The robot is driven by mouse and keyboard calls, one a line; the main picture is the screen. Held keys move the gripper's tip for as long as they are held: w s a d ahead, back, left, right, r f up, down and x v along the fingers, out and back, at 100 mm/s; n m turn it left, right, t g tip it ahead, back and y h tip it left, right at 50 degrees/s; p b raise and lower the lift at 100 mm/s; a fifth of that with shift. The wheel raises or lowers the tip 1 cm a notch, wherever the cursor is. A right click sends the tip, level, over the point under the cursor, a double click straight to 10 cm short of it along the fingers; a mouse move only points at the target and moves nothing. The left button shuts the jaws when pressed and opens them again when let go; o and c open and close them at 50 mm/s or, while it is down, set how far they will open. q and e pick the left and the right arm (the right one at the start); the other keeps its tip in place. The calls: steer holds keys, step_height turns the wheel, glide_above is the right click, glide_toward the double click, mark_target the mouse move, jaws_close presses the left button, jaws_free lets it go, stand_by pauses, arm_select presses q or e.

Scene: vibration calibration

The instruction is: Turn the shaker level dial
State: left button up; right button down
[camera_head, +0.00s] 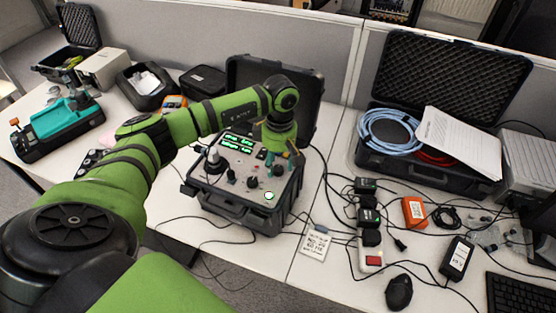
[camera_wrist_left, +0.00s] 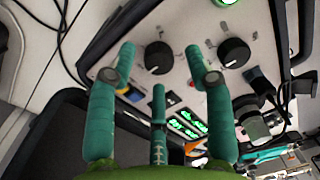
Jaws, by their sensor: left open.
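The calibrator (camera_head: 240,207) is an open black case with a grey panel on the table. Black dials sit on the panel; one dial (camera_head: 252,182) shows in front of my gripper in the head view. The left wrist view shows one dial (camera_wrist_left: 158,57) between my fingertips and another dial (camera_wrist_left: 234,52) to the right. I cannot read which is the shaker level dial. My left gripper (camera_head: 277,157) is over the panel's right part, its teal fingers spread and empty. In the wrist view the left gripper (camera_wrist_left: 161,62) points at the panel; contact with a dial cannot be told.
The raised lid (camera_head: 315,95) stands behind my wrist. A cable case (camera_head: 430,165), a power strip (camera_head: 371,256) and a mouse (camera_head: 399,292) lie to the right. Loose cables cross the table.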

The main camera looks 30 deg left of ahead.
arm_select(q)
steer(key=shift+f, duration=0.45)
jaws_close()
